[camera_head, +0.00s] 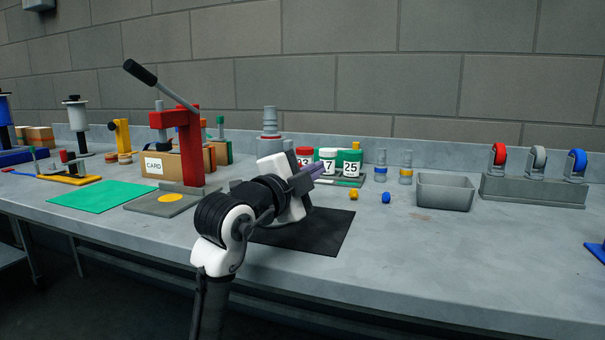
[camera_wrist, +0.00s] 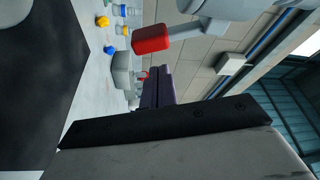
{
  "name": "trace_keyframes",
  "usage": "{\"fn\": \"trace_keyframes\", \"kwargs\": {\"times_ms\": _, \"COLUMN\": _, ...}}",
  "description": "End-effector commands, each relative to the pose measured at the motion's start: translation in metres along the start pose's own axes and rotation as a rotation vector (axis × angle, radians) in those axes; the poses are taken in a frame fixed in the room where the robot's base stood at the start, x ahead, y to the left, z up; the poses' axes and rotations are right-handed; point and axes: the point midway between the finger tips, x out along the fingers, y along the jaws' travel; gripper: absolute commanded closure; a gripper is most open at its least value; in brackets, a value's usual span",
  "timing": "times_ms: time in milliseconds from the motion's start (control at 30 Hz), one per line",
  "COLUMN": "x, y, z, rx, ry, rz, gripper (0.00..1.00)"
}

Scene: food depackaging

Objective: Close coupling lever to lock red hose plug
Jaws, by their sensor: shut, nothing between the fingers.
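My gripper (camera_head: 316,170) is shut and empty, its purple fingers pressed together above the back of the black mat. The shut fingers also show in the wrist view (camera_wrist: 158,88). A grey lever with a red grip (camera_wrist: 151,39) reaches across the top of the wrist view from a pale grey body (camera_wrist: 222,8), only partly in frame. The red grip appears close to the fingertips, with no clear contact. In the head view a grey stepped fitting with a red ring (camera_head: 270,122) stands behind my wrist; its lower part is hidden. I cannot make out a separate hose plug.
The black mat (camera_head: 322,238) lies in front. Numbered jars (camera_head: 350,163) stand behind the gripper. A red press (camera_head: 188,150) stands left.

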Motion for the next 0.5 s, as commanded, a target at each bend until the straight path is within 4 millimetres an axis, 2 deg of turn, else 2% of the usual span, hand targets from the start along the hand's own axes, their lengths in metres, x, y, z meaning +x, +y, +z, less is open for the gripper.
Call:
{"fn": "trace_keyframes", "kwargs": {"times_ms": 67, "x": 0.012, "y": -0.004, "z": -0.013, "rx": 0.003, "ry": 0.004, "rz": 0.002, "gripper": 1.0}}
{"fn": "trace_keyframes", "kwargs": {"times_ms": 100, "x": -0.002, "y": -0.001, "z": -0.008, "rx": 0.001, "ry": -0.004, "rz": -0.004, "gripper": 1.0}}
{"fn": "trace_keyframes", "kwargs": {"times_ms": 300, "x": -0.05, "y": -0.001, "z": -0.008, "rx": 0.002, "ry": -0.003, "rz": -0.004, "gripper": 1.0}}
{"fn": "trace_keyframes", "kwargs": {"times_ms": 500, "x": -0.08, "y": -0.001, "z": -0.009, "rx": 0.002, "ry": -0.002, "rz": -0.001, "gripper": 1.0}}
